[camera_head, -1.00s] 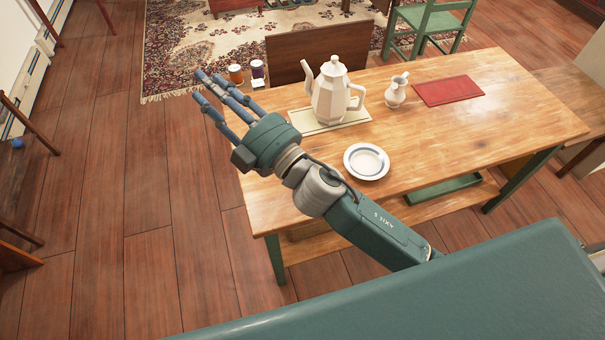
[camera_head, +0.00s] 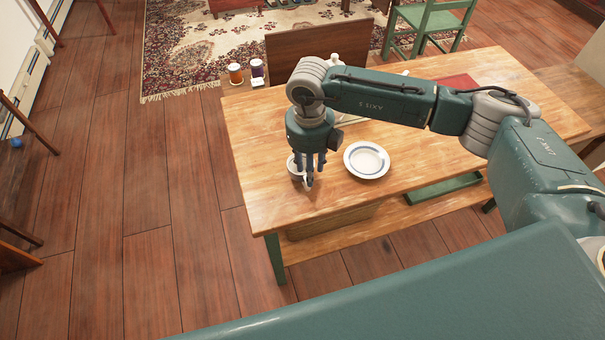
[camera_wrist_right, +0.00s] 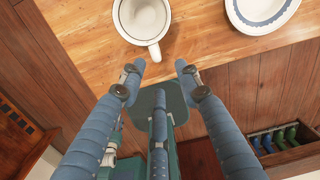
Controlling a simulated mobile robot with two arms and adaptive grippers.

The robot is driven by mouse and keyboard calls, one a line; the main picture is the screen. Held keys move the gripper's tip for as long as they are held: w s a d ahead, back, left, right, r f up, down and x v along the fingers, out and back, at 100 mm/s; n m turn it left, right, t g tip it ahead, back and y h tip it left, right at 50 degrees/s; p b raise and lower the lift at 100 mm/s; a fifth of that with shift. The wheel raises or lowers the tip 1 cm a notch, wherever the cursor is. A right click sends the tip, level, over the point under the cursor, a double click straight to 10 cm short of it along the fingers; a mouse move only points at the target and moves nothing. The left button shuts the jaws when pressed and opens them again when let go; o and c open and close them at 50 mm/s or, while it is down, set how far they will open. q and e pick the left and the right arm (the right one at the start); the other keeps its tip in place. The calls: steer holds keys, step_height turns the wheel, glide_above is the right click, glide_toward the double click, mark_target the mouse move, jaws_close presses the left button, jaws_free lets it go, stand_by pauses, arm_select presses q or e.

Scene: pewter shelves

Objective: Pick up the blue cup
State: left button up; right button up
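A small white cup (camera_head: 292,168) stands on the wooden table near its left front part, partly hidden by my right gripper's fingers. In the right wrist view the cup (camera_wrist_right: 143,16) shows a thin darker band inside its rim, and its handle points toward my fingers. My right gripper (camera_head: 308,182) points down beside the cup. In the right wrist view my right gripper (camera_wrist_right: 160,68) is open and empty, its fingertips just short of the cup's handle and apart from it. My left gripper is not in view.
A white saucer-like dish (camera_head: 366,160) with a blue ring lies right of the cup. My right arm hides most of the teapot (camera_head: 333,60) behind. A red mat (camera_head: 458,82) lies at the back right.

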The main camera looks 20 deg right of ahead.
steer(key=f+b, duration=0.1)
steer(key=f, duration=0.2)
steer(key=f+b, duration=0.2)
steer(key=f, duration=0.1)
steer(key=f+b, duration=0.2)
steer(key=f, duration=0.1)
steer(key=shift+w+a+f, duration=0.1)
steer(key=shift+w+f, duration=0.15)
steer(key=shift+f, duration=0.15)
steer(key=shift+r, duration=0.1)
jaws_close()
